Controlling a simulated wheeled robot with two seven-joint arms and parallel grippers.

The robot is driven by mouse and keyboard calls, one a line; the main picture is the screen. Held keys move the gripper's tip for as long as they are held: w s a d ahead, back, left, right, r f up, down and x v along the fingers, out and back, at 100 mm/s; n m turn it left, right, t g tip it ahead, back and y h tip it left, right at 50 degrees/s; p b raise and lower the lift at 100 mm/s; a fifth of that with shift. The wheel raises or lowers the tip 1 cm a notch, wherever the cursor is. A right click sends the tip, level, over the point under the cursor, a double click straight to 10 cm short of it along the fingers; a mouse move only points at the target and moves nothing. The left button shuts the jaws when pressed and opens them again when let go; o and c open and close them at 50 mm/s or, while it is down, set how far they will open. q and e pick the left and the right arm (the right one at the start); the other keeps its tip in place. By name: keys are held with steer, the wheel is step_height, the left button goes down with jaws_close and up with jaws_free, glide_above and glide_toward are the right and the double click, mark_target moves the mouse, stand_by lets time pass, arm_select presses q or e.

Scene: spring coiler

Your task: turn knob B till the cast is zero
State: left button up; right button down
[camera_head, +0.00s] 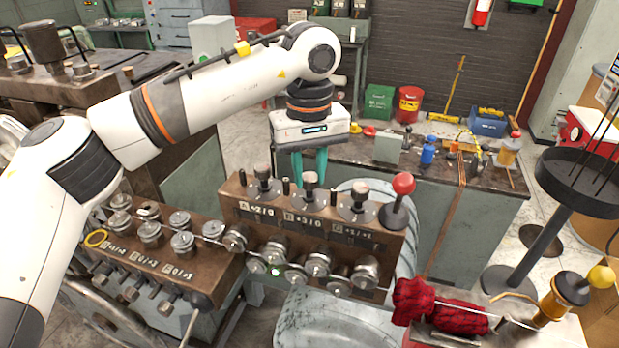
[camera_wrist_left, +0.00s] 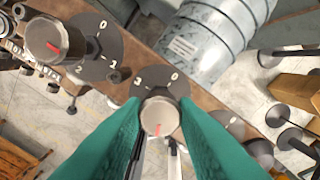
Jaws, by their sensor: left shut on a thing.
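The brown coiler block (camera_head: 235,208) carries several knobs on round dials, with small number plates below them. Knob B (camera_head: 310,181) is the middle one of the row. My left gripper (camera_head: 309,170) comes down from above, its teal fingers shut on this knob. In the left wrist view knob B (camera_wrist_left: 158,117), silver with a red mark, sits between the fingertips (camera_wrist_left: 158,104). Its dial (camera_wrist_left: 160,82) shows a 0 and a 3; the fingers hide part of it. The plate for B (camera_head: 303,221) is too small to read surely. My right gripper is not in view.
Another knob (camera_head: 263,172) is left of B and one (camera_head: 359,192) is right of it. A red-ball lever (camera_head: 402,184) stands at the block's right end. Rollers (camera_head: 318,263) with a wire lie below. A red cloth (camera_head: 440,306) lies at right front.

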arm_select(q)
steer(key=n+b, duration=0.1)
steer(key=n, duration=0.1)
steer(key=shift+n, duration=0.4)
steer(key=n+b, duration=0.1)
steer(key=n, duration=0.2)
steer(key=shift+n+b, duration=0.3)
steer(key=shift+b, duration=0.1)
steer(key=n+b, duration=0.1)
steer(key=n, duration=0.2)
steer(key=shift+r+n+b, duration=0.15)
steer(key=shift+n+b, duration=0.2)
steer(key=shift+n, duration=1.35)
steer(key=o, duration=1)
